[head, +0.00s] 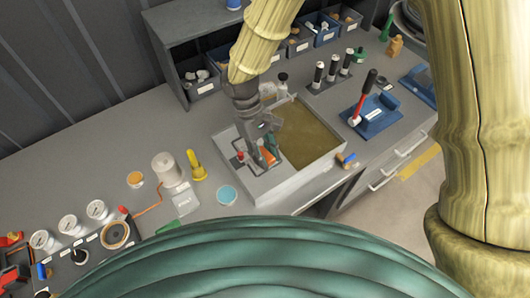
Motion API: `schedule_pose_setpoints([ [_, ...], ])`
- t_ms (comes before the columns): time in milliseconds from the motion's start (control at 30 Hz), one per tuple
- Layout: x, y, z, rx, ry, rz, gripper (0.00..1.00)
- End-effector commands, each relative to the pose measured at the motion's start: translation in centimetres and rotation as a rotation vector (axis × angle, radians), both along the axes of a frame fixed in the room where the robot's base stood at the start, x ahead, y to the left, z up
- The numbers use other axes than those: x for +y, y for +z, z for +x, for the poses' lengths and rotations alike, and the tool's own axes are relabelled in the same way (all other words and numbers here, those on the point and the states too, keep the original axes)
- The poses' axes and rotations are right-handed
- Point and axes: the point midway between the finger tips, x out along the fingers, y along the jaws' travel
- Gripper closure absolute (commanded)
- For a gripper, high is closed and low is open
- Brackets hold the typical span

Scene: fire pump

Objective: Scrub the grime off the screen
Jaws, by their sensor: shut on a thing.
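My gripper (262,153) points down into the left part of a light grey, square-sided tray (305,186) on the bench. It is shut on a small tool that its fingers mostly hide; I cannot tell its shape. A small orange and green piece (271,157) shows right beside the fingers. A flat brown, dirty-looking area (304,131) fills the right part of the tray. I cannot tell whether this is the screen or murky water. A grey plate with dark outlines and a small red part (240,155) lies in the tray's left part, under and beside my gripper.
Left of the tray stand a yellow tool (196,166), a white cylinder (167,169) and a blue-topped round dish (227,195). Several gauges (97,210) stand far left. A blue block with a red-handled tool (377,116) is right. Parts bins (300,41) line the back.

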Motion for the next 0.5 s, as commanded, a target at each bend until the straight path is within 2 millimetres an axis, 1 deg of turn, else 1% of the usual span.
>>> schedule_pose_setpoints([
  [500, 0.01, -0.82, 0.0, 0.0, 0.0, 0.0, 0.91],
])
